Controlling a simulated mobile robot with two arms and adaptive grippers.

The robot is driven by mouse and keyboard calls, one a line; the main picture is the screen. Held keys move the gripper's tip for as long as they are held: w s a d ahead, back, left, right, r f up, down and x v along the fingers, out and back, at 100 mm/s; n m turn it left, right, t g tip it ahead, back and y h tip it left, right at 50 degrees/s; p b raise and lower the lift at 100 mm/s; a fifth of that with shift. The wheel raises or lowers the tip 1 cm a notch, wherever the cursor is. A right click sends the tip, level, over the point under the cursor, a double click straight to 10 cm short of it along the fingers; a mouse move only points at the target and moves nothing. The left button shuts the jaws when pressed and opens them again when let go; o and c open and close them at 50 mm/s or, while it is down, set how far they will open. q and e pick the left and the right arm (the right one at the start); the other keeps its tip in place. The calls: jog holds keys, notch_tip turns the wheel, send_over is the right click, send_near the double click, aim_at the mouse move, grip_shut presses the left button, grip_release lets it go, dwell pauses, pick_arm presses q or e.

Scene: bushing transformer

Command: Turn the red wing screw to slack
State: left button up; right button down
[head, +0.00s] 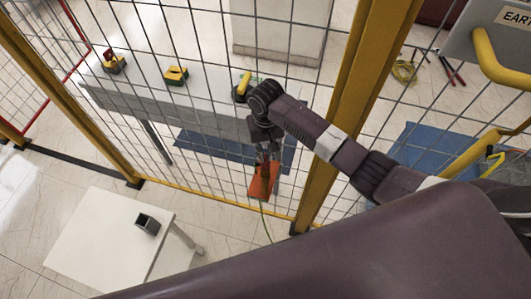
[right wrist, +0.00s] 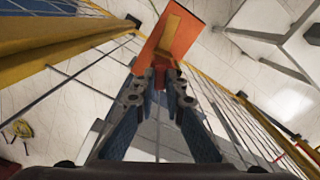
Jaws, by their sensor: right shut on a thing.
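My right gripper (head: 266,160) points down near the mesh fence and is shut on an orange-red piece (head: 263,181). A thin green cable (head: 264,222) hangs below this piece. In the right wrist view the fingertips (right wrist: 164,80) close on its near end; its broad orange face (right wrist: 152,40) with a yellow strip (right wrist: 170,36) sticks out beyond them. I cannot make out a separate wing shape, so I cannot tell whether the gripped part is the red wing screw. My left gripper is not in view.
The yellow-framed mesh fence (head: 340,120) runs close by the right arm. Behind it, a grey table (head: 140,95) bears a red-and-black item (head: 113,62) and a yellow item (head: 176,76). A white table (head: 95,235) with a dark open box (head: 147,224) stands at lower left.

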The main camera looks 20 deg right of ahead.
jog(key=shift+n, duration=3.1)
dwell(0.3)
jog(key=shift+n, duration=3)
dwell(1.6)
